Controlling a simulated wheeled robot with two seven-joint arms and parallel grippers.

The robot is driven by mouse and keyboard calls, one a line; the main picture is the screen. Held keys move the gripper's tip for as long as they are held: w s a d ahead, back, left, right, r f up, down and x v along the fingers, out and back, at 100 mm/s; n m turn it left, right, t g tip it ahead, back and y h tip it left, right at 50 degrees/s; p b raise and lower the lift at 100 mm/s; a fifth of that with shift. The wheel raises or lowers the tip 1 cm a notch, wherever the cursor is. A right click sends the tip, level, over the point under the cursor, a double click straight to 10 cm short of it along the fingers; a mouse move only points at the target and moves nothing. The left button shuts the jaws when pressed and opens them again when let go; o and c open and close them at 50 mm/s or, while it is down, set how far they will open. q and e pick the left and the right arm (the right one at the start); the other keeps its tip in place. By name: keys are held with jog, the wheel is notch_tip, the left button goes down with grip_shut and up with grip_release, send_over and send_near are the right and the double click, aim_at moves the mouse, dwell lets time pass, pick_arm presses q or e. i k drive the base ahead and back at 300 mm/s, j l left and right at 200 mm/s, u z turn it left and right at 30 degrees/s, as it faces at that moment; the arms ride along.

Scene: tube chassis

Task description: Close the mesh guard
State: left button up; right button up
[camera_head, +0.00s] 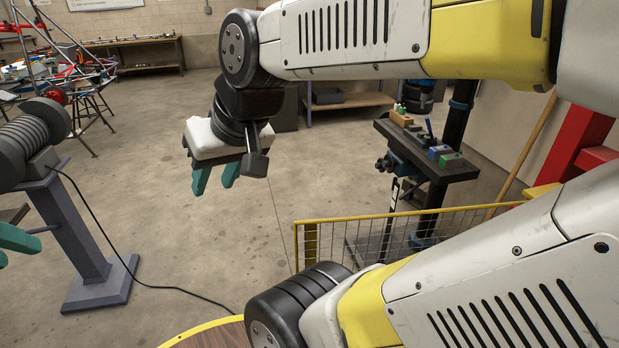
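The mesh guard (350,240) is a low wire panel with a yellow top rail and a yellow post at its left end. It stands right of centre, and my lower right arm hides its lower right part. I cannot tell how far open it stands. My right gripper (214,178) hangs left of the guard, clear of it. Its two teal fingers point down, apart, with nothing between them. My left gripper (10,245) shows only as teal finger parts at the left edge, far from the guard. The rest of it is out of frame.
A grey pedestal (75,235) with a dark ribbed machine stands at left, its black cable on the floor. A dark vise bench (430,165) stands behind the guard. A yellow-edged round wooden surface (215,335) is at the bottom. The middle floor is clear.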

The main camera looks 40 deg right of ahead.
aim_at(311, 230)
jog(key=i+j+z, duration=0.15)
jog(key=i+z, duration=0.2)
jog(key=i+j+z, duration=0.2)
jog(key=z, duration=0.15)
jog(key=i+j+z, duration=0.1)
jog(key=z, duration=0.4)
jog(key=i+j+z, duration=0.15)
jog(key=z, duration=0.3)
jog(key=i+j+z, duration=0.25)
jog(key=z, duration=0.25)
jog(key=i+j+z, duration=0.1)
jog(key=j+z, duration=0.15)
jog(key=z, duration=0.2)
jog(key=i+j+z, duration=0.15)
jog(key=z, duration=0.3)
jog(key=i+j+z, duration=0.1)
jog(key=j+z, duration=0.6)
jog(key=z, duration=0.25)
jog(key=j+z, duration=0.45)
jog(key=k+l, duration=0.1)
jog(key=k+l+u, duration=0.15)
jog(key=k+l, duration=0.2)
jog(key=l, duration=0.1)
